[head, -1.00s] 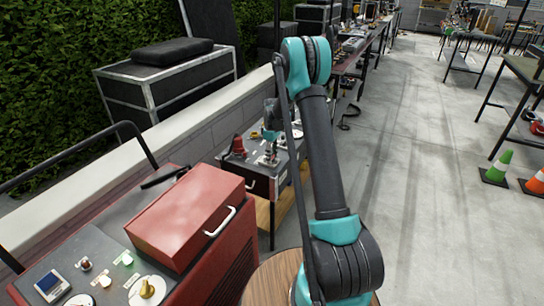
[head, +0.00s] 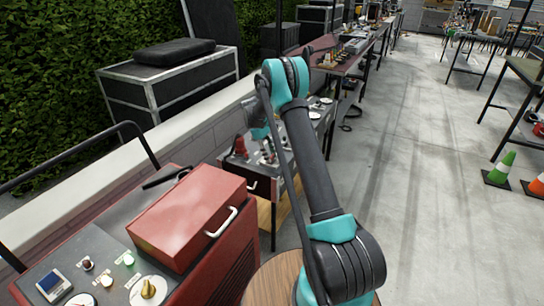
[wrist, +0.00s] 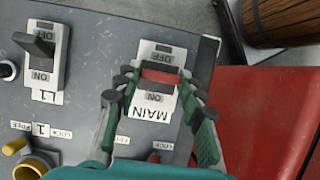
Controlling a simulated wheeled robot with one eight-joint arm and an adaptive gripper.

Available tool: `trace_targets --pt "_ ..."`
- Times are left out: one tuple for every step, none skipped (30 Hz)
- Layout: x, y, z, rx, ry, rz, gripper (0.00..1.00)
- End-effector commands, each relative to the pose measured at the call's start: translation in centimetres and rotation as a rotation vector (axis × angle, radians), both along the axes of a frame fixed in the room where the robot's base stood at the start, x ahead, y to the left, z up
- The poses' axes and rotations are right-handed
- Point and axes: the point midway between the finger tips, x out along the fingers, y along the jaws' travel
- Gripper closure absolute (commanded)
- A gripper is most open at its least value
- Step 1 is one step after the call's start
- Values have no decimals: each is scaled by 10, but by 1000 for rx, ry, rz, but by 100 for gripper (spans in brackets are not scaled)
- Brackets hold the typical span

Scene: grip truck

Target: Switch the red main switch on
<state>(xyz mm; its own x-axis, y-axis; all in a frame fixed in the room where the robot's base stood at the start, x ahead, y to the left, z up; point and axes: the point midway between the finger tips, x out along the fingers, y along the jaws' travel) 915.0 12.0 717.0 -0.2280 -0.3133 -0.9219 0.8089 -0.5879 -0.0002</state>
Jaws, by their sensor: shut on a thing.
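The red main switch (wrist: 160,77) sits on a white plate marked MAIN, OFF and ON, upside down in the wrist view. Its red lever lies crosswise between the OFF and ON marks; which way it is tipped I cannot tell. My gripper (wrist: 156,80) has a finger on each side of the lever and is shut on it. In the head view the grey control panel (head: 283,157) stands beyond the red case, with my arm above it; the red switch cannot be made out there.
A switch marked L1 (wrist: 40,50) with a dark lever is beside the main switch. A yellow ring-shaped part (wrist: 32,166) is at the lower left. A red surface (wrist: 265,110) lies close on the right. A red case (head: 187,215) stands nearer in the head view.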

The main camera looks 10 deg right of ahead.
Motion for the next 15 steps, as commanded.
trace_targets --pt "2 3 -1 -25 18 2 90" --pt "3 3 -1 -41 28 2 90" --pt "3 4 -1 -60 44 1 90" --pt "4 4 -1 -74 53 0 90" --pt "4 5 -1 -88 63 1 90" --pt "5 6 -1 -103 72 2 90" --pt "5 6 -2 -114 78 3 90" --pt "5 7 -2 -123 86 3 90" --pt "6 7 -2 -134 92 3 90" --pt "6 7 -2 -142 97 3 90" --pt "6 7 -2 -149 102 3 90" --pt "6 7 -2 -157 108 3 90" --pt "7 7 -2 -162 111 3 90" --pt "7 7 -2 -165 113 4 90" --pt "7 7 -2 -171 115 4 90"
